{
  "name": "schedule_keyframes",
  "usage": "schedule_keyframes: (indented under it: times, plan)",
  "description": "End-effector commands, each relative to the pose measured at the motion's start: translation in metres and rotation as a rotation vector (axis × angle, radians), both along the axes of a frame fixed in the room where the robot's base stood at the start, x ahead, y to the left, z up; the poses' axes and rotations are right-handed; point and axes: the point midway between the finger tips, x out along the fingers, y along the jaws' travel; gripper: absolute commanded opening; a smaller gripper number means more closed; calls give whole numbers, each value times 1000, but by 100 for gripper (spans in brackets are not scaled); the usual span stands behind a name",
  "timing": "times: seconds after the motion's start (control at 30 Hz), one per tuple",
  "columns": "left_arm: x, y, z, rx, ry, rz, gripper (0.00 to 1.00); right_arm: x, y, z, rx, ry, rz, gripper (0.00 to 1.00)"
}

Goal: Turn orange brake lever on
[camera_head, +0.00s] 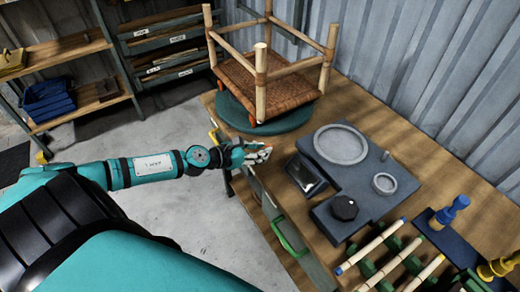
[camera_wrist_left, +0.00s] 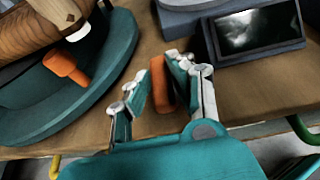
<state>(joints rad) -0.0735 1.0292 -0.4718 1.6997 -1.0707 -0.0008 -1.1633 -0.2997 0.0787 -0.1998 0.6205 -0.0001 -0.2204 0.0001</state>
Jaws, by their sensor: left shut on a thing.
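The orange brake lever (camera_wrist_left: 161,84) stands up from the wooden workbench's front edge, between the fingers of my left gripper (camera_wrist_left: 160,88). The gripper is shut on it, and the fingers hide parts of its sides. In the head view my left gripper (camera_head: 258,154) is at the bench's front edge, just in front of the teal turntable (camera_head: 240,122). The lever is too small there to make out clearly. My right gripper is not in view.
An upturned stool (camera_head: 262,82) with a woven seat rests on the turntable. An orange peg (camera_wrist_left: 65,66) shows there. A small screen (camera_head: 306,174) and grey fixture (camera_head: 362,180) stand right of the gripper. A green handle (camera_head: 289,238) is on the bench front.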

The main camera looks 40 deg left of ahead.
Motion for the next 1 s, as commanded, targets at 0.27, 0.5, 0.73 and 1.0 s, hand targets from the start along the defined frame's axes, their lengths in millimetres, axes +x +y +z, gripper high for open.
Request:
schedule_keyframes:
  times: [0.27, 0.5, 0.73, 1.0]
  plan:
    - [1, 1, 2, -1, -3, -28, 0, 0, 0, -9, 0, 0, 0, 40]
    - [1, 1, 2, 0, -4, -29, 0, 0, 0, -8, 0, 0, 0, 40]
    - [1, 0, 2, -1, -3, -28, 44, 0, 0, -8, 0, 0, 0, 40]
    - [0, 1, 1, -1, -1, -28, 44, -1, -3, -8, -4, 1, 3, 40]
